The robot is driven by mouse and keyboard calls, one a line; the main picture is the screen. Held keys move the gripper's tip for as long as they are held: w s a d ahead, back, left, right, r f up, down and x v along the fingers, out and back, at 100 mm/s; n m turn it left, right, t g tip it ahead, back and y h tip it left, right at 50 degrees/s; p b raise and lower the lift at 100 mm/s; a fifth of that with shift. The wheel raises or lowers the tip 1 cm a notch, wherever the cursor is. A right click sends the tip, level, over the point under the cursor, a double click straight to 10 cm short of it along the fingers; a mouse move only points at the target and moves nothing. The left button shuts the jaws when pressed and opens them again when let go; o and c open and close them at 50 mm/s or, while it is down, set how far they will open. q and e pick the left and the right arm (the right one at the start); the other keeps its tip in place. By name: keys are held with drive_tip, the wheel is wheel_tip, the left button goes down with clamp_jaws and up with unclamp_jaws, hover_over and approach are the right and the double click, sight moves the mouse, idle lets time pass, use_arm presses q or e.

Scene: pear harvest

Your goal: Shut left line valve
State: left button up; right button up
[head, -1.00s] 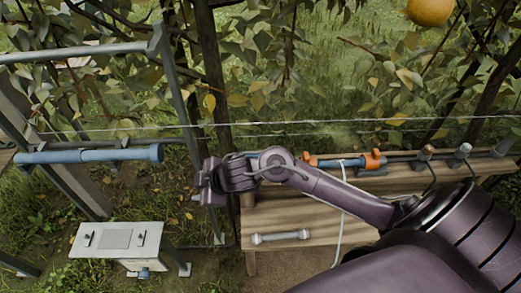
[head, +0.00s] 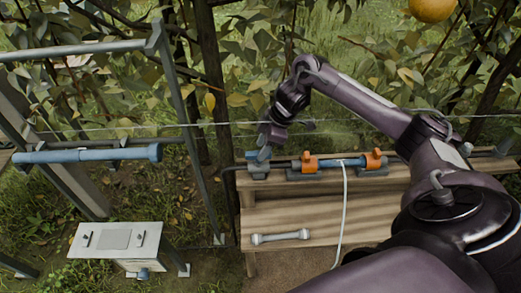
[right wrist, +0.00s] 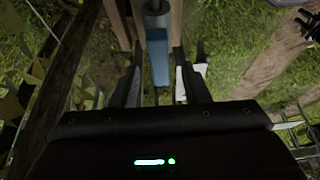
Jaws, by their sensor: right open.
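A pipe line runs along the back of the wooden bench. It carries a left orange valve (head: 308,165) and a right orange valve (head: 374,160), with a blue section (head: 342,162) between them. A blue piece (head: 251,155) sits on a grey fitting at the line's left end. My right gripper (head: 262,153) is open, pointing down at this blue piece. In the right wrist view, a blue bar (right wrist: 159,62) lies between the spread fingers (right wrist: 160,85); I cannot tell whether they touch it. My left gripper is not in view.
The bench (head: 320,225) bears a pale dumbbell-shaped bar (head: 281,236) and a white hose (head: 342,220). A metal frame with a blue pipe (head: 88,155) and a grey box (head: 115,240) stand to the left. A wire and branches cross behind; a pear (head: 432,10) hangs upper right.

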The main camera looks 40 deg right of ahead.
drive_tip(key=shift+x, duration=0.9)
clamp_jaws()
drive_tip(key=shift+r+m+p, duration=0.2)
drive_tip(key=shift+m+p, duration=0.1)
drive_tip(key=shift+p, duration=0.5)
drive_tip(key=m+h+p, duration=0.1)
drive_tip(key=m+p, duration=0.3)
drive_tip(key=p, duration=0.2)
drive_tip(key=m+t+h+p, duration=0.1)
drive_tip(key=m+p, duration=0.3)
drive_tip(key=p, duration=0.2)
drive_tip(key=m+t+h+p, duration=0.1)
drive_tip(key=m+h+p, duration=0.1)
drive_tip(key=m+p, duration=0.2)
drive_tip(key=shift+s+a+p, duration=0.2)
drive_tip(key=shift+a+p, duration=0.2)
drive_tip(key=shift+p, duration=0.5)
drive_tip(key=shift+m+h+p, duration=0.5)
drive_tip(key=shift+m+p, duration=0.45)
drive_tip(key=shift+m, duration=0.25)
drive_tip(key=shift+w+f+m+h+p, duration=0.15)
drive_tip(key=shift+m+h+p, duration=0.5)
drive_tip(key=shift+m, duration=0.75)
unclamp_jaws()
